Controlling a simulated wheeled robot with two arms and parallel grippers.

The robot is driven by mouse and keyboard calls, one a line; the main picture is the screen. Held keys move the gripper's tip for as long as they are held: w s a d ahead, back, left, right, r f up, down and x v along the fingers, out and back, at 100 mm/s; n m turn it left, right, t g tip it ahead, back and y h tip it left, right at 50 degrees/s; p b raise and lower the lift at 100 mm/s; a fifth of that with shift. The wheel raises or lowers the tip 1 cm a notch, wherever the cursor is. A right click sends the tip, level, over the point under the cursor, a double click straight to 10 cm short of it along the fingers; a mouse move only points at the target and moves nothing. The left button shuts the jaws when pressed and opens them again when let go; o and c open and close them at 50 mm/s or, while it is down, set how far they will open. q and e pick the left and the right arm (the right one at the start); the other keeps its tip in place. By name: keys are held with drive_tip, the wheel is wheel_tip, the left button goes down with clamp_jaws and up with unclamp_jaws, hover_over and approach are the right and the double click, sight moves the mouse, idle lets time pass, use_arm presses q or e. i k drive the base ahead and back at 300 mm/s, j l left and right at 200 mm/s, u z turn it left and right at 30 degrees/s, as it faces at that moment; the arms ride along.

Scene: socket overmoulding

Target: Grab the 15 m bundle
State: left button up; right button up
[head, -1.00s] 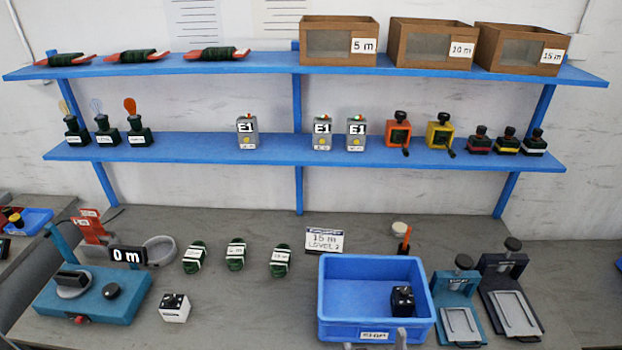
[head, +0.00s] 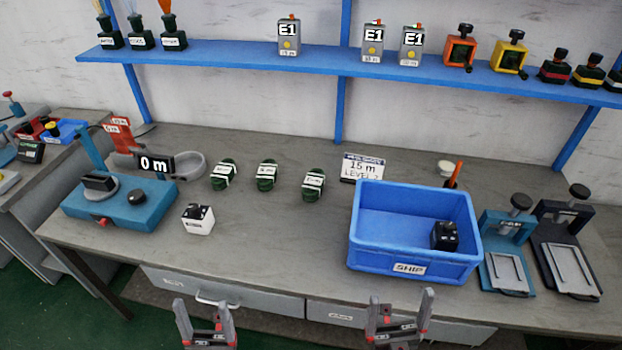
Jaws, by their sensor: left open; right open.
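Three dark green cable bundles with white labels lie in a row on the grey table in the head view: a left bundle (head: 223,174), a middle bundle (head: 267,175) and a right bundle (head: 313,185). Their labels are too small to read, so I cannot tell which is the 15 m one. A sign (head: 362,168) reading "15 m LEVEL 2" stands behind the blue bin. My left gripper (head: 203,308) and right gripper (head: 398,300) are both open and empty, low in the picture at the table's front, apart from the bundles.
A blue SHIP bin (head: 408,258) holds a black block (head: 444,235). A teal measuring device (head: 122,208) with a "0 m" display (head: 154,163) and a white block (head: 198,219) stand left. Teal (head: 505,245) and dark (head: 568,250) presses stand right. The table between white block and bin is clear.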

sight(312, 187)
drive_tip(key=i+j+z, duration=0.15)
drive_tip(key=i+j, duration=0.25)
drive_tip(key=i+j+z, duration=0.15)
drive_tip(key=i+j, duration=0.2)
drive_tip(key=j, duration=0.15)
drive_tip(key=i+j+z, duration=0.15)
drive_tip(key=i+j, duration=0.2)
drive_tip(key=j, duration=0.15)
